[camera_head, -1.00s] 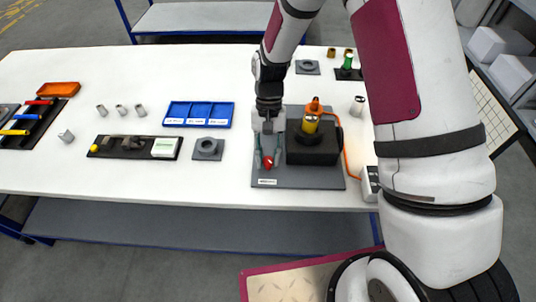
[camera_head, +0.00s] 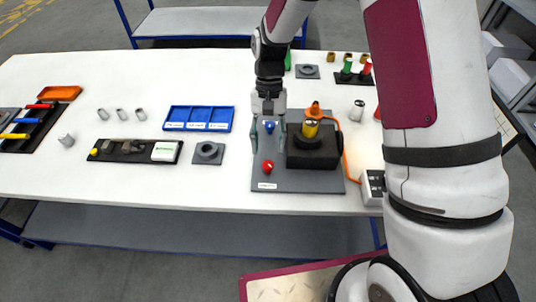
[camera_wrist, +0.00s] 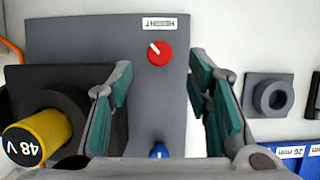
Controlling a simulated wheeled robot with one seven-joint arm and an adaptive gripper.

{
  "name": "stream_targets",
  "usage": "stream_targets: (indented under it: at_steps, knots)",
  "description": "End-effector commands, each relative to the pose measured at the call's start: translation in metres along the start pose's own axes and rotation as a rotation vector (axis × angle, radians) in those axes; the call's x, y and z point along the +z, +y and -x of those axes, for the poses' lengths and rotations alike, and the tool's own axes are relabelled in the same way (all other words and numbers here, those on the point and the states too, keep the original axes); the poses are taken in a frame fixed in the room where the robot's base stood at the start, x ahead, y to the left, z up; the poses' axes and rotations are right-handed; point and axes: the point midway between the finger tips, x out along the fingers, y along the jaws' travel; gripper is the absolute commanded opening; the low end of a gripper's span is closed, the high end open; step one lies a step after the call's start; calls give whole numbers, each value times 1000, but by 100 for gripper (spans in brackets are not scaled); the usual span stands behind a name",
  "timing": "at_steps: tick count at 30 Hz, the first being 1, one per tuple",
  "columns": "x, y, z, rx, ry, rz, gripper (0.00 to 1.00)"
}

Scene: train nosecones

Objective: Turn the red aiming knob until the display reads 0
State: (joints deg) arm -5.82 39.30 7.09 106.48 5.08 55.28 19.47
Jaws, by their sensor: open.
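The red knob (camera_head: 267,167) sits on the front left of a grey plate (camera_head: 306,182). In the wrist view the red knob (camera_wrist: 159,52) shows a white pointer line tilted to the upper left, beside an upside-down label that seems to read HEIGHT. A blue knob (camera_head: 269,127) is farther back on the plate; it also shows in the wrist view (camera_wrist: 159,150). My gripper (camera_head: 268,142) is open and empty, its teal fingers wide apart, behind the red knob and not touching it. A small grey-white box (camera_head: 372,186) stands at the right; I cannot read a display on it.
A black block (camera_head: 311,157) with a yellow cylinder (camera_wrist: 45,138) marked 48 V stands close beside my gripper. An orange cable runs right of it. A grey ring fixture (camera_head: 207,151) and blue bins (camera_head: 198,118) are to the left. The table front is clear.

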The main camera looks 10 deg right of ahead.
Motion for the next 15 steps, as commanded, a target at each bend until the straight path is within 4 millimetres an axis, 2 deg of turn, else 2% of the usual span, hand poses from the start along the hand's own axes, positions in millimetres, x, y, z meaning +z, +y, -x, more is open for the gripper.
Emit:
stream_targets:
  at_steps: [1, 6, 10, 15]
  knots:
    - [-1, 0, 12, -2, 5, 0, 45]
    - [-1, 0, 42, -2, 5, 0, 45]
    - [-1, 0, 56, -1, 2, -1, 45]
    - [0, 0, 64, 0, 1, -1, 45]
